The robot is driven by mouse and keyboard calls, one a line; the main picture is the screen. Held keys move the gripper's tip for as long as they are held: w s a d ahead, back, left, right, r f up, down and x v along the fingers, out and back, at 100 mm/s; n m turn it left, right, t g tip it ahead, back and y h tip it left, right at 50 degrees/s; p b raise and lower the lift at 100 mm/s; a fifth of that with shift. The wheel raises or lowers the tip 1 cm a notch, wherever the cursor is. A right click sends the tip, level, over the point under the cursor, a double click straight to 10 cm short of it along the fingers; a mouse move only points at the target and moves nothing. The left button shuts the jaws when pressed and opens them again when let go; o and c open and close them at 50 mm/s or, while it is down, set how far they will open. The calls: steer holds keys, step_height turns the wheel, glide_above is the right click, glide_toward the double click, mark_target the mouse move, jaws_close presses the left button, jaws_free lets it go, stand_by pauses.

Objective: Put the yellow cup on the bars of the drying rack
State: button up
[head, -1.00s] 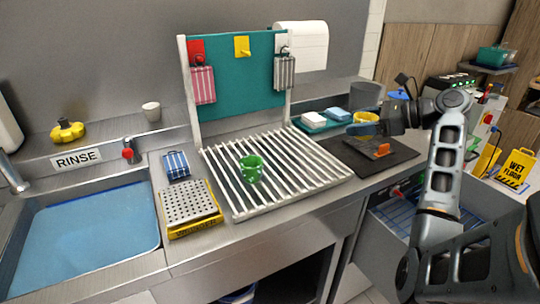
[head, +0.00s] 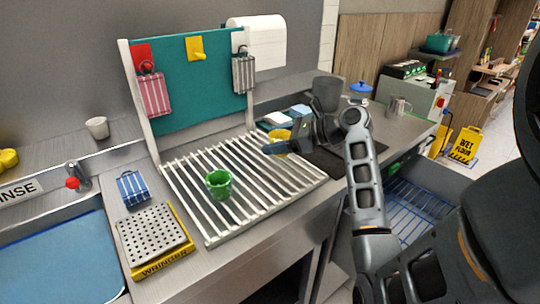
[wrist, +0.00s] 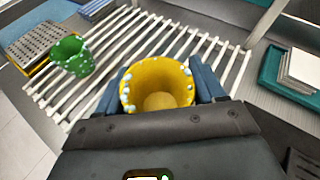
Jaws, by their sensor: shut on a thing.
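The yellow cup (wrist: 157,84) is held between the fingers of my gripper (wrist: 160,88), its open rim toward the wrist camera, with pale droplets on the rim. In the head view the yellow cup (head: 279,138) shows partly behind my gripper (head: 284,146), near the right side of the drying rack. The drying rack (head: 277,190) has white parallel bars. A green cup (head: 219,185) stands on the bars at the left part of the rack. Whether the yellow cup touches the bars is hidden.
A yellow wringer box with a grey perforated top (head: 155,236) and a blue striped bag (head: 133,188) are left of the rack. A teal tray (wrist: 290,75) with cloths lies right of it. The rack's middle bars are clear.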

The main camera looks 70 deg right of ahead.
mark_target(271, 168)
steer(key=shift+w+a+f, duration=0.4)
steer(key=shift+w+a, duration=0.1)
steer(key=shift+f, duration=2.05)
steer(key=o, duration=1)
steer(key=shift+f, duration=0.1)
steer(key=v, duration=1.2)
